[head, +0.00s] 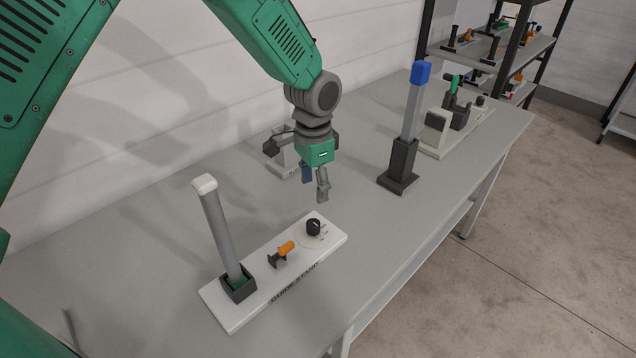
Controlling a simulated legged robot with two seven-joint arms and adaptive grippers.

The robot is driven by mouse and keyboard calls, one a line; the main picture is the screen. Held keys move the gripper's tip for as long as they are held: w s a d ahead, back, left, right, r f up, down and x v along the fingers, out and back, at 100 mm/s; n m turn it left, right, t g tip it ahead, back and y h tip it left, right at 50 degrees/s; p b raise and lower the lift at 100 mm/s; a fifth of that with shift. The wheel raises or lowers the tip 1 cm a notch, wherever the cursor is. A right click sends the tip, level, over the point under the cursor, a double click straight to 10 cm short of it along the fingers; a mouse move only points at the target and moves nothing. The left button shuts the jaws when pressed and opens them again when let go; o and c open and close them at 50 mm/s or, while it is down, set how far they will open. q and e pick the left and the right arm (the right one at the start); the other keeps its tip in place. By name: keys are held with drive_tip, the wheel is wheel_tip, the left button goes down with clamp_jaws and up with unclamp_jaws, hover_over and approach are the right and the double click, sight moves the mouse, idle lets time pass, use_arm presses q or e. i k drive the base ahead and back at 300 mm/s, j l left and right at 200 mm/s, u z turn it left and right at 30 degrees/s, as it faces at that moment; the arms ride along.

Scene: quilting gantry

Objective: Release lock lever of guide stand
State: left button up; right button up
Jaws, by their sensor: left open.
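The guide stand (317,255) is a white base plate lying on the grey table, with its name printed along the front edge. A grey post with a white cap (217,222) rises, slightly tilted, from a dark socket at its left end. The lock lever (286,248) has an orange handle and a dark bracket near the plate's middle. A black knob (313,227) sits at the right end. My left gripper (315,190) points down above the table, behind and above the knob. It is open and empty, apart from the lever. My right gripper is not in view.
A grey post with a blue cap (412,110) stands in a black base to the right. Behind it is a white fixture with a green handle (453,85). Another pale fixture (284,160) is partly hidden behind my left gripper. The table front (420,205) is clear.

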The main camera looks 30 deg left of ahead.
sight(282, 252)
drive_tip(key=k+l, duration=0.3)
drive_tip(key=k, duration=0.15)
drive_tip(key=k+l, duration=0.35)
drive_tip(key=k, duration=0.1)
